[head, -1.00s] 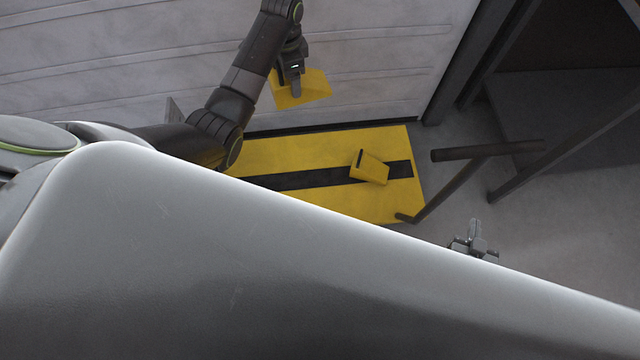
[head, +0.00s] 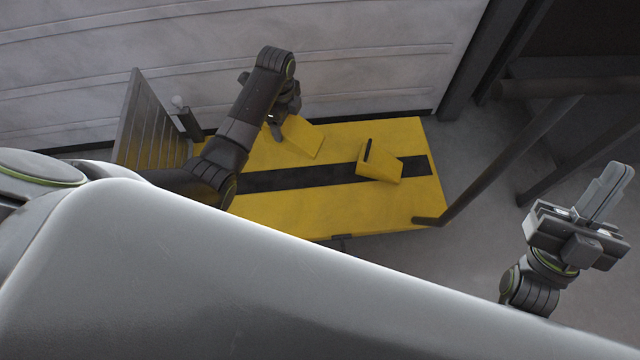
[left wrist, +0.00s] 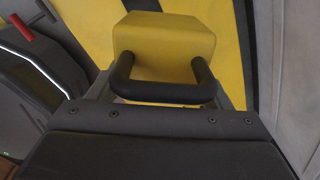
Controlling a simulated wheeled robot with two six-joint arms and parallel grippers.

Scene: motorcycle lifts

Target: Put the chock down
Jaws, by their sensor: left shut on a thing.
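A yellow chock (head: 304,137) is at the left gripper (head: 277,128) in the head view, over the far part of the yellow platform (head: 290,212). My left gripper is shut on this chock. In the left wrist view the chock (left wrist: 165,42) shows with its black handle (left wrist: 160,92) across the jaws. I cannot tell whether its underside touches the platform. My right gripper (head: 608,190) is empty at the right, fingers together.
A grey slatted panel (head: 145,125) stands at the platform's left end. A dark bar (head: 510,160) slants up from its right corner towards a dark frame. A pale wall (head: 380,60) runs behind. Bare platform lies between the two chocks.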

